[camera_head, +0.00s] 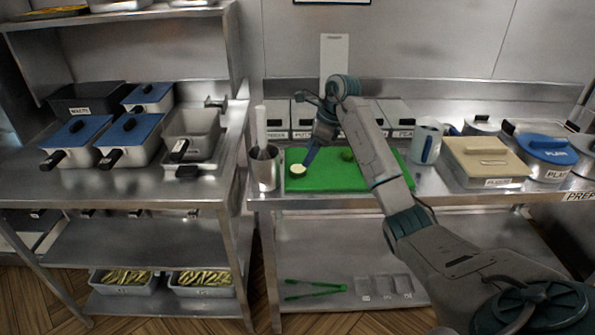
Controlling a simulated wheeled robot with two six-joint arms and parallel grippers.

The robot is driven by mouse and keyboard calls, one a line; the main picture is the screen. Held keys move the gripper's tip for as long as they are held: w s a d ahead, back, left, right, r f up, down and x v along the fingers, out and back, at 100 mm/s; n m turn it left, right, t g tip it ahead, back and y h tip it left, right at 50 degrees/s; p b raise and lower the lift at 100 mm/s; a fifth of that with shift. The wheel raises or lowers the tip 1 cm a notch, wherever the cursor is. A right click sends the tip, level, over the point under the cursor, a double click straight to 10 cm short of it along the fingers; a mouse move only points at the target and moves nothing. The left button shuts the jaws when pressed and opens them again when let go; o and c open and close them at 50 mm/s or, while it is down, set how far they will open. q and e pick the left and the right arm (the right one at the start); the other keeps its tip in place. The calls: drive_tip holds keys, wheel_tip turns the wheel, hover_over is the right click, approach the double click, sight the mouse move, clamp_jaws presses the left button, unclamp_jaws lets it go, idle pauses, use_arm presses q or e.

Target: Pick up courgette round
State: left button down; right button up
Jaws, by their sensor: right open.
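A pale courgette round (298,169) lies on the left part of a green cutting board (330,181) on the steel counter. My right gripper (309,160) is just above and to the right of the round, pointing down at it. Its jaws are open, and I cannot tell whether a finger touches the round. A dark green piece (347,155) lies farther right on the board, partly hidden by my right arm. My left gripper is not in view.
A steel container (264,167) with an upright handle stands just left of the board. A grey-white jug (426,144) and a beige lidded box (485,161) stand to the right. Labelled bins (278,117) line the back. Green tongs (314,289) lie on the lower shelf.

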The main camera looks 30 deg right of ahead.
sight(300, 168)
drive_tip(key=shift+w+a+f, duration=0.2)
drive_tip(key=shift+f, duration=0.25)
drive_tip(key=shift+w+a+f+p, duration=0.1)
drive_tip(key=shift+w+f+p, duration=0.05)
drive_tip(key=shift+f+p, duration=0.2)
drive_tip(key=p+x, duration=0.1)
drive_tip(key=x, duration=0.2)
drive_tip(key=shift+a+f+p, duration=0.1)
drive_tip(key=shift+f+p, duration=0.1)
drive_tip(key=shift+p, duration=0.1)
drive_tip(key=shift+w+a+f, duration=0.1)
drive_tip(key=shift+f, duration=0.35)
drive_tip(key=shift+c, duration=0.4)
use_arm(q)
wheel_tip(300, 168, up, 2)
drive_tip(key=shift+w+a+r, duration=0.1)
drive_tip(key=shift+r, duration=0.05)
use_arm(e)
drive_tip(key=c, duration=0.8)
